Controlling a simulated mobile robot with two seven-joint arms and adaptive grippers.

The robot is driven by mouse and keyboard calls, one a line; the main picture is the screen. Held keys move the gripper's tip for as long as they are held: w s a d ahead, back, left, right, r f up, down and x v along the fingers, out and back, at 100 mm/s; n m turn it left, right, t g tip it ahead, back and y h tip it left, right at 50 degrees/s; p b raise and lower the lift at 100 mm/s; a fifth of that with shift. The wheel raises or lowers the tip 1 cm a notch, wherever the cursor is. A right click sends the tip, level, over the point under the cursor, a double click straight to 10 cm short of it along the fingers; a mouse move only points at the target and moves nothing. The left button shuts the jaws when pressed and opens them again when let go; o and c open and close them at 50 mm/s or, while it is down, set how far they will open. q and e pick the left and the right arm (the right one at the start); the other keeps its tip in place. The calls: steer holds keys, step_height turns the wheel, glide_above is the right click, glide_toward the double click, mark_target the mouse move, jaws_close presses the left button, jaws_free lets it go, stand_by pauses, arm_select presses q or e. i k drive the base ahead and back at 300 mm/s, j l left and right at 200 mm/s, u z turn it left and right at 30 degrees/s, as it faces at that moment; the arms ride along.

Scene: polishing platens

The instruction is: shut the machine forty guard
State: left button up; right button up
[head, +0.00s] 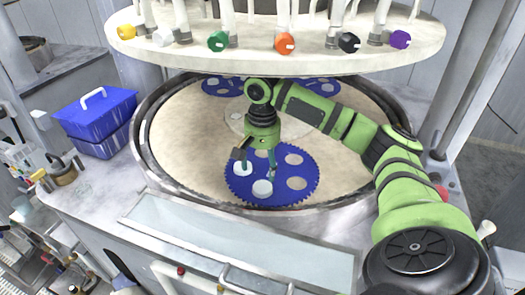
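The guard appears to be the long clear panel (215,238) with a pale frame along the machine's front edge. It lies folded down below the round platen (190,150), leaving the platen uncovered. A metal bar handle (255,279) shows at its lower edge. My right gripper (257,171) hangs over the blue toothed carrier (296,186) on the platen, its fingers spread apart. A white disc (242,169) lies by its left finger; whether they touch is unclear. My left gripper is out of view.
A round upper plate (280,58) with coloured knobs hangs over the platen's back. A blue lidded box (96,115) stands on the left. Several small items (62,172) sit at the left edge. My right arm crosses the platen's right side.

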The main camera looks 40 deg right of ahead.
mark_target(292, 283)
steer(key=k+j, duration=0.6)
steer(key=j, duration=0.15)
steer(key=k+j, duration=0.55)
steer(key=j, duration=0.15)
